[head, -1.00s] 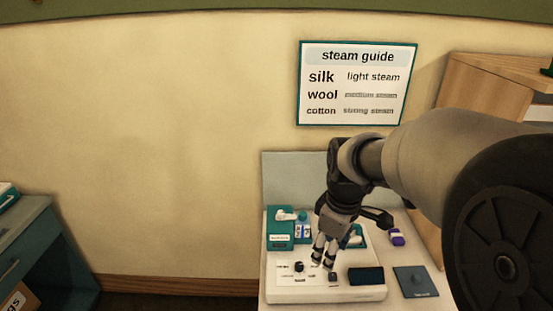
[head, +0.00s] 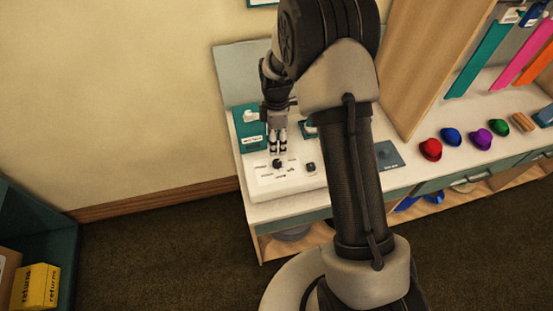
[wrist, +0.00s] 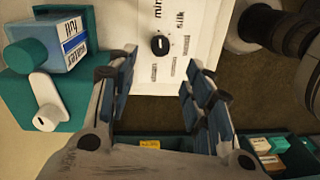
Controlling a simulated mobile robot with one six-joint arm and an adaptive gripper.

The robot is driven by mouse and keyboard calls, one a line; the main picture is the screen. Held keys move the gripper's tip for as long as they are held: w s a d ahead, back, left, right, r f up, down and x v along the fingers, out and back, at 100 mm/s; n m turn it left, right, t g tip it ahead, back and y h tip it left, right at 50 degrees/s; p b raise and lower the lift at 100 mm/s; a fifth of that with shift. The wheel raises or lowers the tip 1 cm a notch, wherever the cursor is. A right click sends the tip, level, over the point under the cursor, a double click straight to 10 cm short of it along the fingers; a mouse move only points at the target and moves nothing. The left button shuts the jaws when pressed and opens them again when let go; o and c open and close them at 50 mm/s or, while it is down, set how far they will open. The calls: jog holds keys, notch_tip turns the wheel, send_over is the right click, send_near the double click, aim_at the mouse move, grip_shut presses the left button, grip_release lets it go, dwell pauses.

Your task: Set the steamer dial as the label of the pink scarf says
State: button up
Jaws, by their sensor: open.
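The white steamer panel (head: 262,188) stands on the counter with a black dial (head: 277,163) and printed words around it. In the wrist view the dial (wrist: 160,46) has a small pale mark; "silk" is readable at one side and "min" is partly cut off. My gripper (head: 278,150) is over the panel near the dial. In the wrist view my gripper (wrist: 158,77) is open and empty, with the dial just beyond its fingertips, not between them. The pink scarf (head: 521,50) hangs at the upper right. Small tags show near the scarf tops, too small to read.
A second black knob (head: 311,168) sits right of the dial. A wooden partition (head: 428,62) separates the shelf with several coloured hats, including a red one (head: 430,149).

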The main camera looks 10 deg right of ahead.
aim_at(277, 161)
jog(key=f, duration=0.3)
jog(key=f+b, duration=0.1)
jog(key=f, duration=0.5)
jog(key=shift+s+f, duration=0.3)
jog(key=shift+f, duration=0.1)
jog(key=c, duration=1.1)
